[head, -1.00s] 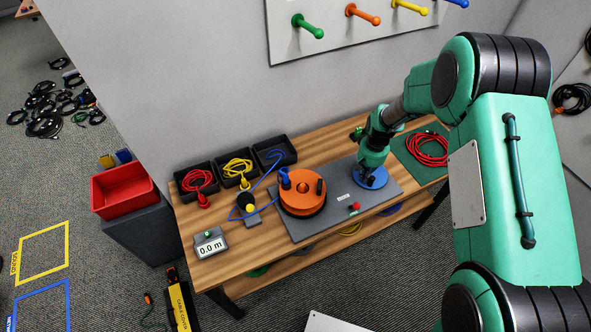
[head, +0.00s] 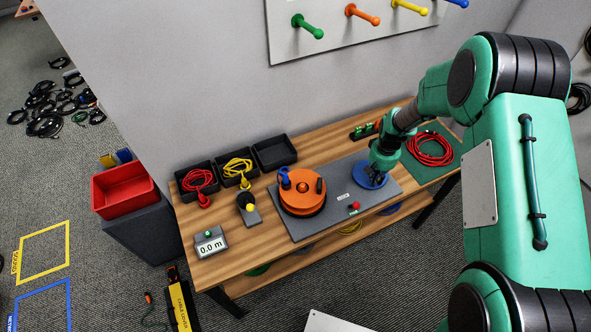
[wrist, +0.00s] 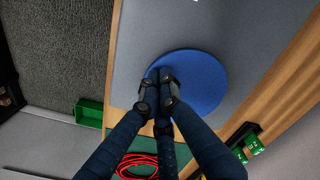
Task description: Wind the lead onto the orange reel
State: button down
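The orange reel (head: 301,190) lies flat on a grey base plate (head: 297,230) on the bench, with a black knob on top. A short bit of blue lead with its plug (head: 284,177) shows at the reel's left edge. The rest of the lead is not visible. A blue disc (head: 371,175) sits right of the reel on the same plate and shows in the wrist view too (wrist: 205,80). My gripper (wrist: 160,80) is over the disc's edge, its fingers drawn together around what looks like a dark upright handle, mostly hidden by the fingers.
A red button (head: 355,206) is on the plate's front edge. A meter (head: 210,243) reads 0.0 m. Behind are trays with red (head: 198,178) and yellow (head: 238,167) leads and an empty black tray (head: 274,153). A red coil (head: 430,150) lies on the green mat.

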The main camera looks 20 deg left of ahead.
jog(key=shift+r, duration=0.2)
notch_tip(320, 180, up, 7)
jog(key=p, duration=0.3)
jog(key=shift+f, duration=0.15)
jog(key=shift+a, duration=0.1)
dwell(0.8)
jog(key=s+d+r+t, duration=0.1)
jog(key=s+d+r, duration=0.25)
jog(key=r, duration=0.65)
jog(key=s+d+r+m+t+b, duration=0.15)
jog(key=s+r, duration=0.25)
jog(key=r, duration=0.6)
jog(key=s+d+r, duration=0.3)
jog(key=r, duration=0.7)
jog(key=s+d+r+t, duration=0.1)
jog(key=s+d+r, duration=0.1)
jog(key=s, duration=0.7)
jog(key=s+d+r+m+t+b, duration=0.1)
jog(key=s+d+r, duration=0.1)
jog(key=s+r, duration=0.3)
jog(key=s+d+r+t, duration=0.1)
jog(key=s+d+r, duration=0.2)
jog(key=s, duration=0.9)
jog(key=shift+s+r+b, duration=0.2)
jog(key=shift+s+b, duration=0.1)
jog(key=shift+s, duration=0.1)
